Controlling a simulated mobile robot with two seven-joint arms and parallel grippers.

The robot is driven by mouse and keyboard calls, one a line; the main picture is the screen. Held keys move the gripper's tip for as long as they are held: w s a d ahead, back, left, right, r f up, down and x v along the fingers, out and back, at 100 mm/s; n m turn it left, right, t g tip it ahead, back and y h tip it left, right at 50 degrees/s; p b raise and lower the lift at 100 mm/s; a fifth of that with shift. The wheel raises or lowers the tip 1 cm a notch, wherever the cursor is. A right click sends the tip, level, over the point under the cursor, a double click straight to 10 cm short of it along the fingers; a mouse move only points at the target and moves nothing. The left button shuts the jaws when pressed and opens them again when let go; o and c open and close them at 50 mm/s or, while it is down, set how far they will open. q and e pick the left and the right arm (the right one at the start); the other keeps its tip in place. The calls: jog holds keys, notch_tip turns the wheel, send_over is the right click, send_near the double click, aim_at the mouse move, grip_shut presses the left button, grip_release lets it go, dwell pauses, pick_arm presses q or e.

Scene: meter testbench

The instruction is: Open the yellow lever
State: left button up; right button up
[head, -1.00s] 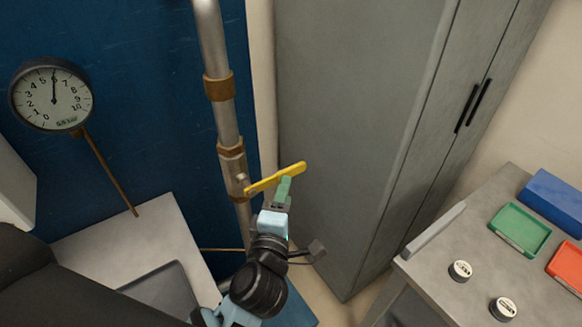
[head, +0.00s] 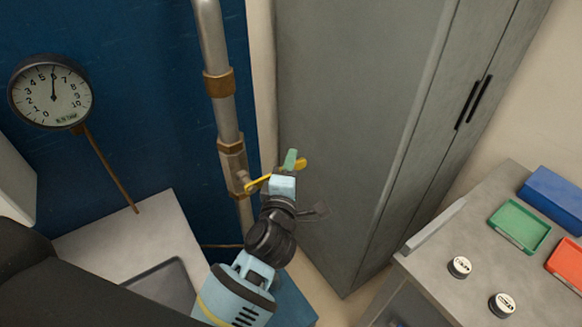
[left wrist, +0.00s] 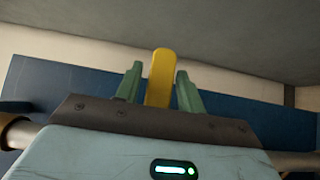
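The yellow lever (head: 258,183) sticks out to the right from a brass valve (head: 235,166) on the vertical pipe. My left gripper (head: 290,160), with green fingers, is at the lever's outer part and covers some of it. In the left wrist view the yellow lever (left wrist: 161,72) stands between the two green fingers of my left gripper (left wrist: 158,82). A gap shows on each side of it, so the gripper is open around the lever, not shut on it. My right gripper is not in view.
The metal pipe (head: 222,110) runs in front of a blue panel (head: 130,60). A round gauge (head: 50,93) is at left. A grey cabinet (head: 350,110) stands close on the right. A table (head: 430,260) at right holds green and red trays and a blue box.

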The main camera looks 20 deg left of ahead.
pick_arm(q)
grip_shut()
